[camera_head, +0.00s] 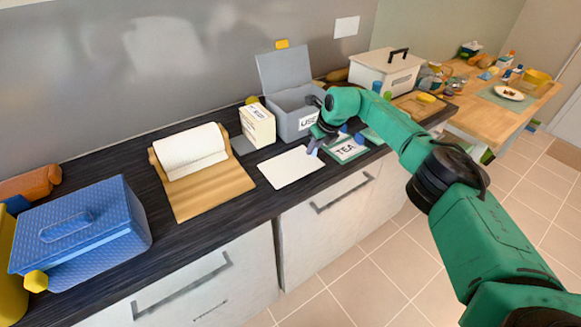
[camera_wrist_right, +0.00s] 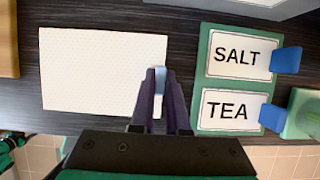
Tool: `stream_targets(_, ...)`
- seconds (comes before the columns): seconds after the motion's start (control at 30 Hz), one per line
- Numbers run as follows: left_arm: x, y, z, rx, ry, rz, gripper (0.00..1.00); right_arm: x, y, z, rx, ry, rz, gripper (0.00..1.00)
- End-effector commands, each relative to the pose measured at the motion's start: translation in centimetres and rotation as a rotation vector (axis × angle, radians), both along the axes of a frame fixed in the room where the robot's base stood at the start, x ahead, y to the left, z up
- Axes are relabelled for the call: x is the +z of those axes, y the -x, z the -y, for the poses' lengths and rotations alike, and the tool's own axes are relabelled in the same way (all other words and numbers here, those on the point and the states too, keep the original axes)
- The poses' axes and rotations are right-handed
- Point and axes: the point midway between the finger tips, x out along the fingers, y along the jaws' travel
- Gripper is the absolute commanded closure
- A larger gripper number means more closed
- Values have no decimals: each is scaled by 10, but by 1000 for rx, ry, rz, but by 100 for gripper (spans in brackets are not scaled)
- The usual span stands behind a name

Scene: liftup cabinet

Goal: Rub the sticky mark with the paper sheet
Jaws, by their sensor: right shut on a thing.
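The paper sheet (camera_head: 290,167) is a white, finely dotted rectangle lying flat over the dark countertop. It also shows in the right wrist view (camera_wrist_right: 98,70). My right gripper (camera_head: 314,147) is at the sheet's right edge, low over the counter. In the right wrist view, the fingertips (camera_wrist_right: 160,78) are shut on the edge of the sheet, with a pale strip between them. I see no sticky mark; the sheet could be covering it, but I cannot tell.
Green-framed SALT (camera_wrist_right: 240,50) and TEA (camera_wrist_right: 232,108) labels with blue tabs lie just right of the gripper. A grey open box (camera_head: 293,112) and a cream carton (camera_head: 257,125) stand behind the sheet. A paper roll (camera_head: 190,150) and blue basket (camera_head: 85,225) are left. The counter's front edge is close.

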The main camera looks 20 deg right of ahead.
Motion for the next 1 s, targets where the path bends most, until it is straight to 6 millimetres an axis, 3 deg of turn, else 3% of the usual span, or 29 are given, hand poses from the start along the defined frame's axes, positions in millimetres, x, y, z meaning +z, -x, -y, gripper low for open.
stream_targets(0.3, 2, 0, 0, 0, 0, 0, 50, 2, 0, 0, 0, 0, 0, 100)
stream_targets(0.8, 40, 0, 0, 0, 0, 0, 50, 53, 0, 0, 0, 0, 0, 100)
stream_targets(1.0, 41, 0, 0, 0, 0, 0, 50, 55, 0, 0, 0, 0, -1, 100)
